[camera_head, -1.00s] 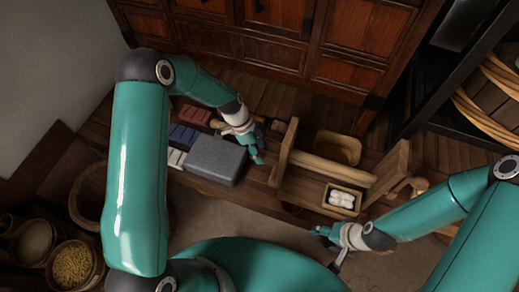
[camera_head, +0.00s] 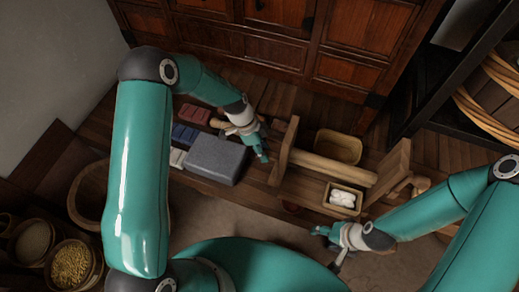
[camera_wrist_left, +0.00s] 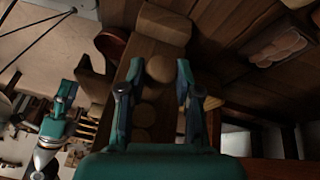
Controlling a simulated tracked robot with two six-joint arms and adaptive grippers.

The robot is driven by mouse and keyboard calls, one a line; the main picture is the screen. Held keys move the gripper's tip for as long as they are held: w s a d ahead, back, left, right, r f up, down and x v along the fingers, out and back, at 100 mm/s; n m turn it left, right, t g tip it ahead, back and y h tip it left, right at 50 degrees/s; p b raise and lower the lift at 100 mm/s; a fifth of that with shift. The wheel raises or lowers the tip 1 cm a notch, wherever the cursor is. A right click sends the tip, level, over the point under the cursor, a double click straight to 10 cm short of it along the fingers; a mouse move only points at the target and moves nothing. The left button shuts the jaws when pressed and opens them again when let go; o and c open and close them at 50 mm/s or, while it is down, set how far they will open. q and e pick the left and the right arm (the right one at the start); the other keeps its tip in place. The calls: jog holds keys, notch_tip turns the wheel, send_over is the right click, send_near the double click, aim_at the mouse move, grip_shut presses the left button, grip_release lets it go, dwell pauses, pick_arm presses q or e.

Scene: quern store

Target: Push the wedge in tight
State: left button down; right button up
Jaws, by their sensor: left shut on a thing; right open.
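My left gripper (camera_head: 263,146) is beside the left upright board (camera_head: 284,150) of a wooden frame on the bench. I cannot tell if this piece is the wedge; no wedge shape shows clearly. A wooden beam (camera_head: 333,168) runs from the left upright to the right upright (camera_head: 390,168). My right gripper (camera_head: 326,248) is open and empty in front of the bench.
A grey stone block (camera_head: 217,159) lies left of the frame, by red blocks (camera_head: 194,114) and blue blocks (camera_head: 184,134). A tan bin (camera_head: 339,147) stands behind the beam, a small box (camera_head: 329,204) of white things before it. Baskets (camera_head: 71,265) stand at lower left.

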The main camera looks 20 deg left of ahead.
pick_arm(q)
jog(key=shift+d+f, duration=0.1)
jog(key=shift+d, duration=0.95)
jog(key=c, duration=0.8)
grip_release()
pick_arm(e)
jog(key=shift+f, duration=0.45)
pick_arm(q)
jog(key=v, duration=1.2)
